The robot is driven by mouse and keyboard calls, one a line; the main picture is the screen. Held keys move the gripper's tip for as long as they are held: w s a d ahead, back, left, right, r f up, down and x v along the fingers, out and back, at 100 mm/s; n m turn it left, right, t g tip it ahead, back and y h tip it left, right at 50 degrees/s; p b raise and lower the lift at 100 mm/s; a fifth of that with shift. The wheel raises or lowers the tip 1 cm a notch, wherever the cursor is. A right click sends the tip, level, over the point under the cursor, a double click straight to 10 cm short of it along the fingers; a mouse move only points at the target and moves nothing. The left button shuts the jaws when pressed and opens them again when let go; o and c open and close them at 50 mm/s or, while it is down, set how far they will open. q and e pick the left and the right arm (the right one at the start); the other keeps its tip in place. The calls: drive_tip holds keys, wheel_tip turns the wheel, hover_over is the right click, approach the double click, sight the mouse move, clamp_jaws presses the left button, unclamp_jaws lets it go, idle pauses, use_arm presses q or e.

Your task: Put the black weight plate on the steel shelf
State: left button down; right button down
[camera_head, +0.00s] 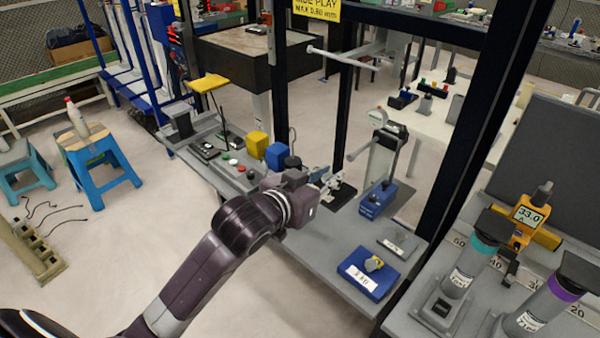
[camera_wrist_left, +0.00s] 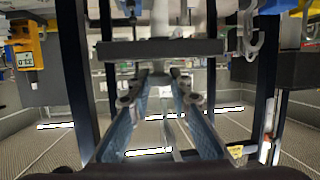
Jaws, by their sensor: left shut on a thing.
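My left gripper (camera_head: 326,184) reaches over the grey steel shelf (camera_head: 312,250), near its middle. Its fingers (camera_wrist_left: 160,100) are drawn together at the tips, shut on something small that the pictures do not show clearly. A flat black thing (camera_head: 341,195), seemingly the weight plate, shows just under the fingertips. In the left wrist view, which is upside down, a dark flat slab (camera_wrist_left: 160,48) lies edge-on across the fingertips and seems to be the same thing. I cannot tell whether it touches the shelf. My right gripper is not in view.
A blue box (camera_head: 377,199) and a blue labelled block (camera_head: 368,273) stand right of the gripper. Yellow (camera_head: 257,144) and blue (camera_head: 276,156) blocks stand behind it. Black posts (camera_head: 342,110) rise behind the shelf. Bare shelf lies in front of the gripper.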

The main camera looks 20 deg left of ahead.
use_arm(q)
drive_tip(key=shift+f+b, duration=0.75)
drive_tip(key=shift+f, duration=7.95)
drive_tip(key=c, duration=2.1)
unclamp_jaws()
drive_tip(key=shift+s+f, duration=0.1)
drive_tip(key=shift+f, duration=0.15)
drive_tip(key=o, duration=0.3)
drive_tip(key=shift+o, duration=0.2)
drive_tip(key=v, duration=1.2)
